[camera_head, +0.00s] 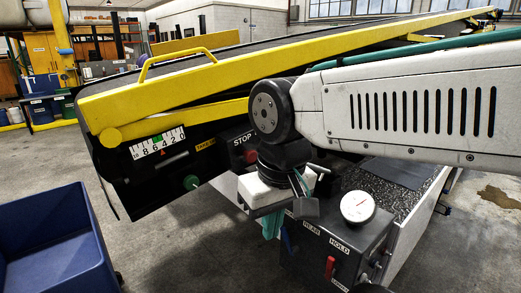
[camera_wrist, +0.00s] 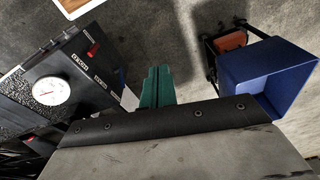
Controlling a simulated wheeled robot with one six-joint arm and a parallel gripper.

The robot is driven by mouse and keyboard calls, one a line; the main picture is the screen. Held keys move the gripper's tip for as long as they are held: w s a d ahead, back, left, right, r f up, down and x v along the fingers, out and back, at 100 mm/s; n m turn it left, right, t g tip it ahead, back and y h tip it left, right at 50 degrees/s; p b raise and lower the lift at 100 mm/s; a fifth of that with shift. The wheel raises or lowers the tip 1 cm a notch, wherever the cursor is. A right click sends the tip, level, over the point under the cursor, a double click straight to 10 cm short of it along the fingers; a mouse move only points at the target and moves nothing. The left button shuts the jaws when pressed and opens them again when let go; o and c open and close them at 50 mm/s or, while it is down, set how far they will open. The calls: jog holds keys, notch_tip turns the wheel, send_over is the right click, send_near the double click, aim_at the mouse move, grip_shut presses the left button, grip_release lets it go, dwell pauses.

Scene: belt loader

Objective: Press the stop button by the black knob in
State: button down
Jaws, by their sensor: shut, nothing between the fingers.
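A STOP label (camera_head: 243,138) sits on the dark side panel of the belt loader, with a red button (camera_head: 250,157) just below it, partly hidden by my wrist. I cannot make out a black knob beside it. My gripper (camera_head: 271,226) hangs below and to the right of the button in the head view, its green fingers pointing down. In the wrist view my gripper (camera_wrist: 156,84) is shut and empty, over bare floor. The button does not show in the wrist view.
A control box with a white dial (camera_head: 357,206) and a red lever (camera_head: 330,266) stands right of my gripper. A blue bin (camera_head: 55,245) stands at left. A yellow rail (camera_head: 180,85) runs above.

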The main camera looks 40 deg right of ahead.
jog(key=w+d+r+m, duration=0.35)
jog(key=w+m, duration=0.35)
jog(key=m, duration=0.3)
jog(key=m+t, duration=0.3)
jog(key=m, duration=2.1)
send_near(248, 154)
jog(key=s+d+r, duration=0.2)
jog(key=shift+s, duration=0.35)
jog(key=x, duration=1)
jog(key=shift+a, duration=0.15)
